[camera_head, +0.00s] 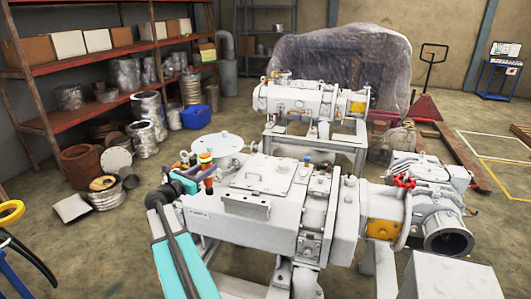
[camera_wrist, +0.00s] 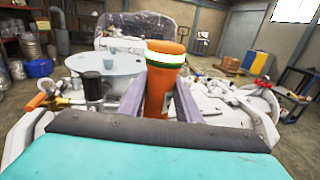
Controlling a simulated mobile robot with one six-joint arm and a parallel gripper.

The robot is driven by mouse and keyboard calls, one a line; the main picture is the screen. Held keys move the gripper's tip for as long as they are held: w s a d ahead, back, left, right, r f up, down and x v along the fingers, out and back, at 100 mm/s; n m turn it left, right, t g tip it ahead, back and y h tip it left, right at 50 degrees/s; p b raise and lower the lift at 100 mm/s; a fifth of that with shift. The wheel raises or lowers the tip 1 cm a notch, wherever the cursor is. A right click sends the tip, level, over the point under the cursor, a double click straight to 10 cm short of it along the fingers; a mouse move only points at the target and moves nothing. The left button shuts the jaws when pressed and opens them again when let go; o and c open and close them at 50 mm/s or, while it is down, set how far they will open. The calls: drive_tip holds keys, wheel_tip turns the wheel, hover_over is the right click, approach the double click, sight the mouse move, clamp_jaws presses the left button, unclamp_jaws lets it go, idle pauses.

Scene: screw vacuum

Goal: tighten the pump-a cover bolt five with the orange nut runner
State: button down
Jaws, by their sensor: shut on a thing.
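My gripper (camera_wrist: 160,98) is shut on the orange nut runner (camera_wrist: 164,80), an upright orange cylinder with a white and green band, between two grey-purple fingers. In the head view my gripper (camera_head: 194,172) holds the nut runner (camera_head: 206,160) over the left end of the near white pump (camera_head: 265,205). A flat cover plate (camera_head: 262,174) lies on top of this pump, to the right of the gripper. No pump label is readable. Bolt five cannot be picked out, and the nut runner's lower end is hidden in the wrist view.
A round white table (camera_head: 222,141) stands just behind the gripper. A second white pump (camera_head: 312,100) stands on a frame behind it. A red valve handwheel (camera_head: 404,181) is at the right. Shelves (camera_head: 85,60) line the left wall. Open floor lies left of the near pump.

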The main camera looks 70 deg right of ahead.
drive_tip(key=s+d+r+m+g, duration=0.1)
drive_tip(key=s+d+g, duration=0.1)
drive_tip(key=s+d, duration=0.5)
drive_tip(key=s+d+r+m+g+y, duration=0.1)
drive_tip(key=s+d+r+m+g, duration=0.1)
drive_tip(key=s+d, duration=0.6)
drive_tip(key=s, duration=0.4)
drive_tip(key=shift+s+d+r+g+y+p, duration=0.2)
drive_tip(key=shift+s+r+g+y+p, duration=0.1)
drive_tip(key=shift+s+g+p, duration=0.1)
drive_tip(key=shift+w, duration=0.1)
drive_tip(key=shift+f+b, duration=1.5)
drive_tip(key=shift+f, duration=1.3)
drive_tip(key=shift+a+f, duration=0.1)
drive_tip(key=shift+f, duration=0.5)
drive_tip(key=shift+r, duration=0.1)
